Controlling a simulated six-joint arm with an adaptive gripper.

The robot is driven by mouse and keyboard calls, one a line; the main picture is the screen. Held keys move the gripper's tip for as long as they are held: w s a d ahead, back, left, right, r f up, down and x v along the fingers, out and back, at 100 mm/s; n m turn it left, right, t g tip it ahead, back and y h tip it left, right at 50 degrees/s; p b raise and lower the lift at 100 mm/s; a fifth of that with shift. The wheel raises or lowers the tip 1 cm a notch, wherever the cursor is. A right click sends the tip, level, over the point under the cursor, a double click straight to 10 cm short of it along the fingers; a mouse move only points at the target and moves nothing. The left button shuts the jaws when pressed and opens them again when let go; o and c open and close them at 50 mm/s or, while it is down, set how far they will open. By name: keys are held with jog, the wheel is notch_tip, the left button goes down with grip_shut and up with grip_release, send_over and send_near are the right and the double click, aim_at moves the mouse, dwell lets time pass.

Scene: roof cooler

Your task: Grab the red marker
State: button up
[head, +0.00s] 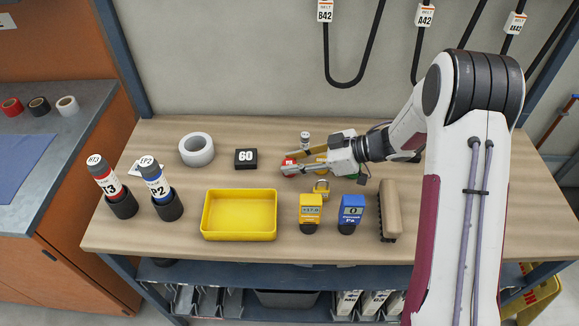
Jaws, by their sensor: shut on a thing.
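A dark grey marker with a red and white band (107,178) stands upright, leaning a little, in a black cup at the left of the table. A similar marker with a blue band (154,179) stands in a cup to its right. My gripper (291,169) is well to the right of both, near the table's middle.
A yellow tray (240,237), yellow device (310,212), blue device (351,214) and brush (390,209) stand in front. A tape roll (196,150) and black block (246,159) lie left. A padlock (321,188) lies close to my gripper.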

jog(key=shift+r, duration=0.1)
notch_tip(320, 180, up, 10)
dwell(0.9)
